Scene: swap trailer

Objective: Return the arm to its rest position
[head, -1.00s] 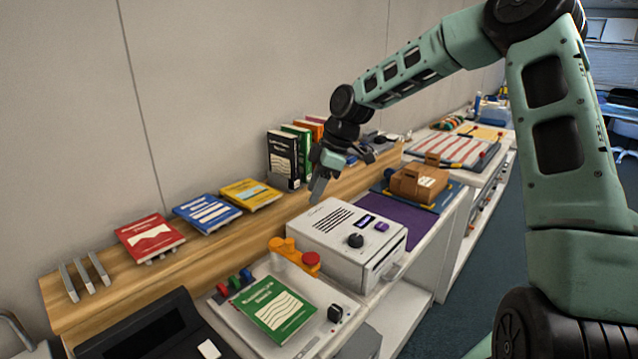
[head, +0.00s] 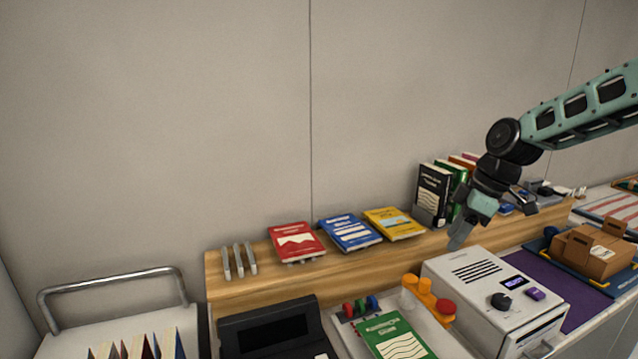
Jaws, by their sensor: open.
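My gripper (head: 491,222) hangs at the end of my green arm on the right side of the head view. It is open, with nothing seen between its fingers. It is above the back of the white box-shaped device (head: 468,266), in front of the wooden shelf (head: 345,268). Behind it, upright books, one of them black (head: 433,192), stand on the shelf. The upper part of my arm is outside the picture.
Red (head: 297,241), blue (head: 350,233) and yellow (head: 394,223) books lie tilted on the shelf. A brown box (head: 592,250) stands at the right. A cart with a metal handle (head: 112,279) is at the left.

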